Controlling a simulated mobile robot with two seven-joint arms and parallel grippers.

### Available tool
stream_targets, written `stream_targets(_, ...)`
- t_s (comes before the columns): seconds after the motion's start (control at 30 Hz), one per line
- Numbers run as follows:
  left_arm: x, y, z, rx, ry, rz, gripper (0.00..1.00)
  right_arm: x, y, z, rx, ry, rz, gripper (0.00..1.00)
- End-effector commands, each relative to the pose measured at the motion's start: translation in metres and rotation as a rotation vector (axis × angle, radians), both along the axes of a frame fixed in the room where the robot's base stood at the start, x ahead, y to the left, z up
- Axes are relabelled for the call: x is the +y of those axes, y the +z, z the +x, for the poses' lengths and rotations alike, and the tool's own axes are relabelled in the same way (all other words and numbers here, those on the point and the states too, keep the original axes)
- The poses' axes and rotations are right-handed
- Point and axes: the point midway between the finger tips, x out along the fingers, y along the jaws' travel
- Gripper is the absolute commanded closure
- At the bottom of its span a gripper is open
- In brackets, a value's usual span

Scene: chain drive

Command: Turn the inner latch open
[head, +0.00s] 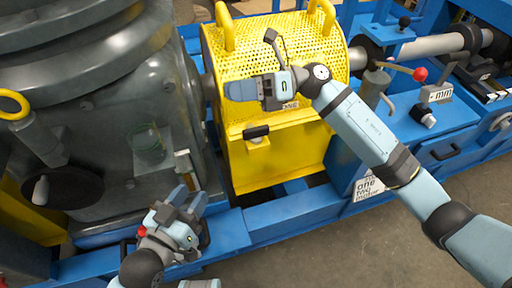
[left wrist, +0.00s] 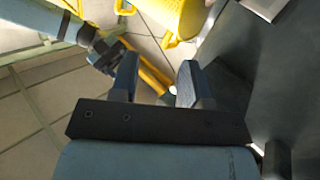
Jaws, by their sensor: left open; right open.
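The yellow perforated guard (head: 275,165) stands in the middle of the head view. A black latch handle (head: 256,131) sits on its front face, above a small yellow bracket; I cannot tell whether this is the inner latch or how it is turned. My left gripper (head: 189,197) is open and empty, low in front of the grey housing, apart from the guard. Its two fingers show spread in the left wrist view (left wrist: 157,80). My right gripper (head: 240,89) is open, its fingers pointing left across the guard's upper front; whether it touches the guard is unclear.
The large grey housing (head: 95,75) fills the left side. Blue frame rails (head: 290,215) run along the front. A red-knobbed lever (head: 420,74) and a shaft stand at right. Yellow handles (head: 228,28) rise from the guard top. Floor at lower right is clear.

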Motion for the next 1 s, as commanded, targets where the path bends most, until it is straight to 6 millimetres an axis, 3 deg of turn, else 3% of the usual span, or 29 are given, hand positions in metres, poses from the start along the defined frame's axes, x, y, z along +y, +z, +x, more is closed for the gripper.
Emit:
stream_targets(0.03,-0.003,-0.018,0.0,-0.026,-0.007,-0.017,0.57,0.0,-0.023,0.006,-0.126,0.046,-0.086,0.55)
stream_targets(0.2,-0.01,-0.028,-0.003,-0.102,-0.033,-0.077,0.57,-0.016,-0.06,0.03,-0.51,0.205,-0.418,0.55)
stream_targets(0.4,-0.016,-0.034,-0.009,-0.174,-0.059,-0.133,0.57,-0.057,-0.074,0.069,-0.801,0.334,-0.785,0.55)
stream_targets(0.57,-0.018,-0.031,-0.012,-0.203,-0.07,-0.157,0.57,-0.079,-0.069,0.086,-0.889,0.379,-0.948,0.55)
stream_targets(0.73,-0.018,-0.032,-0.013,-0.201,-0.074,-0.16,0.57,-0.082,-0.073,0.088,-0.905,0.391,-0.986,0.55)
stream_targets(1.0,-0.02,-0.051,-0.011,-0.147,-0.087,-0.137,0.57,-0.063,-0.12,0.081,-0.903,0.392,-0.981,0.55)
